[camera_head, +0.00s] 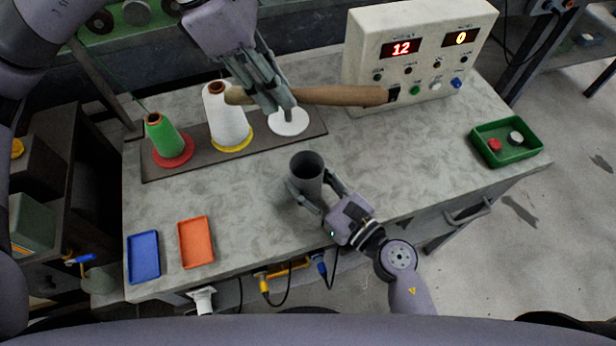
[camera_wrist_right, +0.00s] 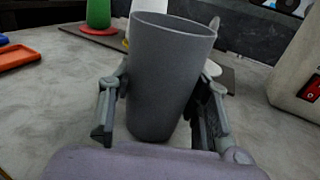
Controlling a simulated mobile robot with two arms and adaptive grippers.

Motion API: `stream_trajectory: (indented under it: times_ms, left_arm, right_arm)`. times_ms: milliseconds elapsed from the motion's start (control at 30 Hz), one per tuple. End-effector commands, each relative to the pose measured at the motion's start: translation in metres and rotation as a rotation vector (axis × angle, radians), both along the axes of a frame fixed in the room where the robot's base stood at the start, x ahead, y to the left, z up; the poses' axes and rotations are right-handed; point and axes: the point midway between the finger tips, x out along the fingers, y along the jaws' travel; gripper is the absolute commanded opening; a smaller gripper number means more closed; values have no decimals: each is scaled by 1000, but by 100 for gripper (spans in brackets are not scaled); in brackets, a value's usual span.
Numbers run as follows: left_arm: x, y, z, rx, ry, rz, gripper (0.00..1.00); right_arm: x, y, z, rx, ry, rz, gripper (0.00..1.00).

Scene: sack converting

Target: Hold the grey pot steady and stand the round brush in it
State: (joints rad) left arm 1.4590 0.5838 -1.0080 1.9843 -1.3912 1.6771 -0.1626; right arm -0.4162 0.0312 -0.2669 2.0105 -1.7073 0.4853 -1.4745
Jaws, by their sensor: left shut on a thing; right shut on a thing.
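The grey pot (camera_head: 306,178) stands upright at the middle of the bench, its open top facing up, and looks empty. My right gripper (camera_head: 314,188) is shut on it, one finger on each side. In the right wrist view the pot (camera_wrist_right: 167,75) fills the space between the fingers (camera_wrist_right: 165,100). My left gripper (camera_head: 274,100) is shut on a long brown wooden piece, which I take for the round brush (camera_head: 340,95). It is held roughly level above the bench, behind the pot. The fingers hide part of it, and I cannot make out bristles.
Behind lies a dark mat (camera_head: 190,165) with a green cone (camera_head: 163,138), a white cone (camera_head: 222,125) and a white disc (camera_head: 288,125). A control box (camera_head: 425,65) stands back right. A green tray (camera_head: 510,155), blue tray (camera_head: 144,257) and orange tray (camera_head: 196,242) lie around.

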Motion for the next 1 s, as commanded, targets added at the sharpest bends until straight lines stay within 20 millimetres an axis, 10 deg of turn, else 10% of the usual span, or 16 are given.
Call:
stream_trajectory:
  times_ms: [1000]
  left_arm:
    - [0, 0, -61, 0, 1, 1, 0]
  right_arm:
    - [0, 0, 0, 0, 0, 0, 17]
